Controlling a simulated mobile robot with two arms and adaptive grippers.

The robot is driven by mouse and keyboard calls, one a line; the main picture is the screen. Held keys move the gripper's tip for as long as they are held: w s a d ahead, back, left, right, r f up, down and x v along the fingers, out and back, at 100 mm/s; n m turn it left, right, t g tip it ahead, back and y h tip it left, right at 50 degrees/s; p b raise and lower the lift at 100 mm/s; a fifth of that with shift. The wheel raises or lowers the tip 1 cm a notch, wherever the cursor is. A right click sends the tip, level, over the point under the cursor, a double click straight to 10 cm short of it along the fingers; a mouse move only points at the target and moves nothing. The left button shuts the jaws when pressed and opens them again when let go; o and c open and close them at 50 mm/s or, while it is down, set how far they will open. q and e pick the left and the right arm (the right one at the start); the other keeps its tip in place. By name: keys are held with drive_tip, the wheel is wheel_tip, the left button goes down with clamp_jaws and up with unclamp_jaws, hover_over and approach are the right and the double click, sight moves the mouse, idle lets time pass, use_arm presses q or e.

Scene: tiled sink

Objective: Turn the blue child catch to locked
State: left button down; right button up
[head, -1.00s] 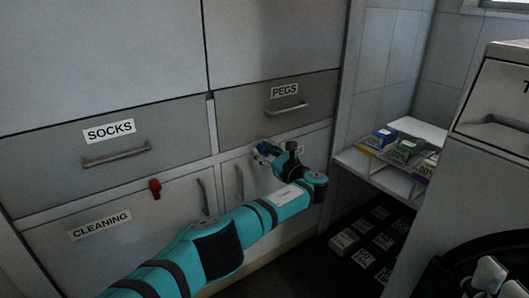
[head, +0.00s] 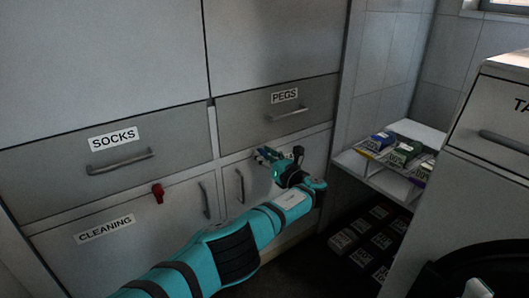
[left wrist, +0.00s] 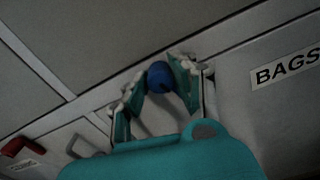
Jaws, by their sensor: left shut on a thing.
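The blue child catch (left wrist: 158,77) is a small round blue knob on the cabinet front, by the top edge of the BAGS door. It sits between the fingertips of my left gripper (left wrist: 160,80) in the left wrist view, and the fingers are shut on it. In the head view my left gripper (head: 268,155) is at the top of that door, under the PEGS drawer, and largely hides the catch. I cannot read which way the catch is turned.
A red catch (head: 158,193) is on the CLEANING door (head: 130,240) to the left. Door handles (head: 240,186) stand out just left of my gripper. The PEGS drawer handle (head: 287,114) is above. A shelf with boxes (head: 400,153) and a machine (head: 480,190) are at the right.

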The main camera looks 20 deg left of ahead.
use_arm(q)
drive_tip(key=shift+m, duration=1.6)
drive_tip(key=c, duration=1.1)
unclamp_jaws()
drive_tip(key=shift+o, duration=0.2)
drive_tip(key=shift+d, duration=0.1)
drive_tip(key=shift+s+d+f, duration=0.1)
drive_tip(key=shift+s+d, duration=0.35)
drive_tip(key=shift+d, duration=0.1)
drive_tip(key=v, duration=1)
drive_tip(key=shift+s+d, duration=0.2)
drive_tip(key=shift+s, duration=0.05)
